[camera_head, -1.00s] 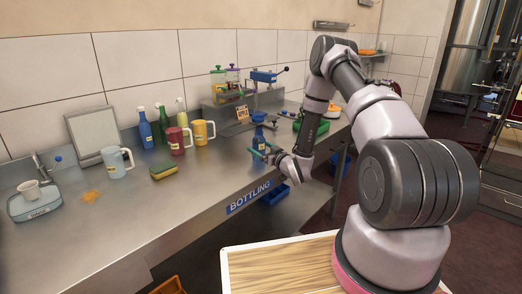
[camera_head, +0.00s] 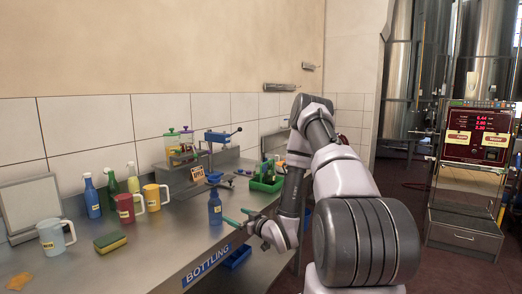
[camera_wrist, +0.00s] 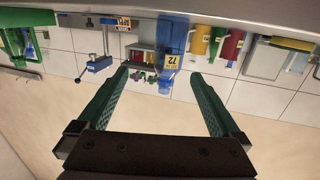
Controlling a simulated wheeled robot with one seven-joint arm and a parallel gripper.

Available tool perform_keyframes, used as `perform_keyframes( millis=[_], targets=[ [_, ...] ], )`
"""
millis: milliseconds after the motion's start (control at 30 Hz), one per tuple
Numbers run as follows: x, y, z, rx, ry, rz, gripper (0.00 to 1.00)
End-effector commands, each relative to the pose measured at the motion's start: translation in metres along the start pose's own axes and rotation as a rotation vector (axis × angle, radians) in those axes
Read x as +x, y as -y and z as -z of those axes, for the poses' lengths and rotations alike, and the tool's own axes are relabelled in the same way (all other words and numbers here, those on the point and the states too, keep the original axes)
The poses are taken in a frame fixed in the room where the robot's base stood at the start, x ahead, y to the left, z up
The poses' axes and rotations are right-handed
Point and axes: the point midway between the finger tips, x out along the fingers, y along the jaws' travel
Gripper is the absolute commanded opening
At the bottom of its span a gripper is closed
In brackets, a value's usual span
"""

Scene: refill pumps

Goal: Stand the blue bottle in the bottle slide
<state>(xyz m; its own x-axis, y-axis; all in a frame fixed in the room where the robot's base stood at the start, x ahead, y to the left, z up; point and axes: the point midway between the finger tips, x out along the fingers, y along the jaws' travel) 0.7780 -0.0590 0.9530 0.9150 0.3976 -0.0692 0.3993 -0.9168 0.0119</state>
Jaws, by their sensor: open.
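The blue bottle (camera_head: 215,208) stands upright on the metal counter near its front edge, just left of my gripper (camera_head: 238,216). My gripper is open, its green fingers pointing toward the bottle with a small gap between. In the wrist view, which is upside down, the blue bottle (camera_wrist: 173,38) with its pale label is beyond the fingertips and nothing is between the fingers. I cannot clearly make out the bottle slide there.
A second blue bottle (camera_head: 91,197), a green bottle (camera_head: 112,184), a red mug (camera_head: 125,208) and a yellow mug (camera_head: 152,197) stand at left. A sponge (camera_head: 110,241) lies in front. A green crate (camera_head: 266,180) is behind my gripper.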

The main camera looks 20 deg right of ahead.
Motion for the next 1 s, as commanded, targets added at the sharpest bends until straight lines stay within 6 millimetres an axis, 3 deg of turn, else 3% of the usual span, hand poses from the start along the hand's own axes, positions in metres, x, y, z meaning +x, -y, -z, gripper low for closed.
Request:
perform_keyframes(
  millis=[233,467,733,1000],
  targets=[
    [0.018,-0.043,0.078,-0.039,0.204,-0.102,1.00],
    [-0.002,-0.064,0.159,-0.015,0.379,-0.238,1.00],
    [-0.067,-0.052,0.251,0.104,0.532,-0.389,1.00],
    [-0.163,0.002,0.319,0.316,0.648,-0.469,1.00]
  ],
)
